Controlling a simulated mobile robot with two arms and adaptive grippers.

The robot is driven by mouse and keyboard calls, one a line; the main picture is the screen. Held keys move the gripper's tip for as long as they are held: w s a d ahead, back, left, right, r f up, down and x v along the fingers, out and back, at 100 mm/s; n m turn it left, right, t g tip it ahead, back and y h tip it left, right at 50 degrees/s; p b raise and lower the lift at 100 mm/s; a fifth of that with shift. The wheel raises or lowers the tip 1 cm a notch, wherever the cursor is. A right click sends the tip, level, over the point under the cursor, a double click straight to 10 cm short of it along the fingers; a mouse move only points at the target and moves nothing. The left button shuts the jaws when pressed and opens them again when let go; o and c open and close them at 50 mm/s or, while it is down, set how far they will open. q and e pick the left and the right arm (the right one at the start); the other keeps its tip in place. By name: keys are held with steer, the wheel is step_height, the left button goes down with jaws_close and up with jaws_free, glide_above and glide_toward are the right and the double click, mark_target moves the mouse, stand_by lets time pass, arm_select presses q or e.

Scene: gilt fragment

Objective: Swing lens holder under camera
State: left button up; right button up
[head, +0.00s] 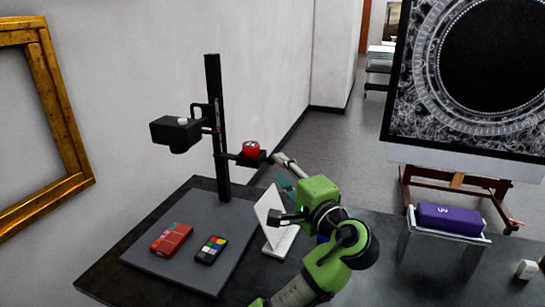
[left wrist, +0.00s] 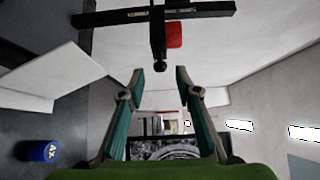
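My left gripper (head: 278,167) is open beside the holder's outer end. In the wrist view its fingertips (left wrist: 160,80) are apart on either side of the handle's line; contact is not visible. My right gripper is not shown.
A red box (head: 171,238) and a colour checker (head: 210,250) lie on the grey baseboard (head: 150,268). A white folded panel (head: 268,213) stands beside my left arm. A purple UV box (head: 447,217) sits on a clear stand at right. A blue cylinder (left wrist: 38,151) is near the panel.

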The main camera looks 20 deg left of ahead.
mark_target(272, 161)
arm_select(q)
steer(key=shift+p+x, duration=0.5)
steer(key=shift+x, duration=2.25)
jaws_close()
